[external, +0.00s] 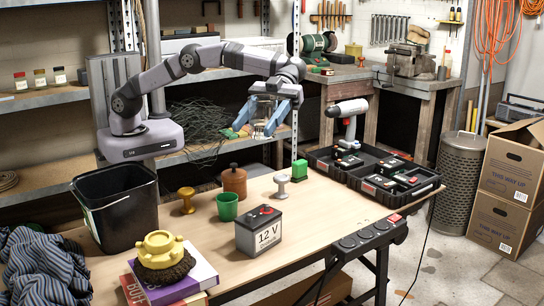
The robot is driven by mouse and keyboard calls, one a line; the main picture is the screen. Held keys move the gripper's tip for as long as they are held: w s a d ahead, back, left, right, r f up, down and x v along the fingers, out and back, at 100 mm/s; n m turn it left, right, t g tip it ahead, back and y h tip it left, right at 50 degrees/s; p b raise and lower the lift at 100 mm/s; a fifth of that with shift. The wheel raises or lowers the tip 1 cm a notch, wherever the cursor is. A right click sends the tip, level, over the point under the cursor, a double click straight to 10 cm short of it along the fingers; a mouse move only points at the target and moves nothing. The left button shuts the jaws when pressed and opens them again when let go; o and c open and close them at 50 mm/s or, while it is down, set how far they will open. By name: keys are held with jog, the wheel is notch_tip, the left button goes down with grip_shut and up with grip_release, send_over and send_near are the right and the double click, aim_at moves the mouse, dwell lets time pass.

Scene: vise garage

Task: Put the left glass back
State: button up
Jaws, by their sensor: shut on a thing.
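My gripper (261,119) hangs above the back part of the wooden table, pointing down, with its blue fingers either side of a small clear, glass-like thing (262,130). It is shut on this thing and holds it in the air, clear of the table. The thing's outline is faint and partly hidden by the fingers, so I cannot tell its exact shape. I see no second clear glass on the table.
Below stand a brown lidded pot (235,182), green cup (227,207), yellow piece (187,201), white piece (282,185) and 12 V battery (260,236). A black bin (114,207) is left; a black tray (422,187) is right.

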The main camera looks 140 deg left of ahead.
aim_at(268, 104)
jog(key=r+n+t+y, duration=0.1)
jog(key=w+a+r+n+t+y, duration=0.1)
jog(key=w+a+r+n+t, duration=0.1)
jog(key=r, duration=0.1)
jog(key=shift+n+y, duration=0.3)
jog(key=shift+y, duration=0.1)
jog(key=a+f+n+t+y, duration=0.4)
jog(key=a+f+n+y, duration=0.7)
jog(key=a+f, duration=0.45)
jog(key=shift+m+y, duration=0.3)
jog(key=shift+y, duration=0.1)
jog(key=f, duration=0.9)
jog(key=s+f+b, duration=0.1)
jog(key=f, duration=0.3)
jog(key=shift+a+f, duration=0.25)
jog(key=shift+w+r, duration=0.1)
jog(key=shift+w, duration=0.3)
jog(key=shift+w+a, duration=0.1)
jog(key=shift+w, duration=0.25)
jog(key=w, duration=0.2)
jog(key=shift+w+a+p, duration=0.2)
jog(key=shift+w+p, duration=0.1)
jog(key=shift+f, duration=0.6)
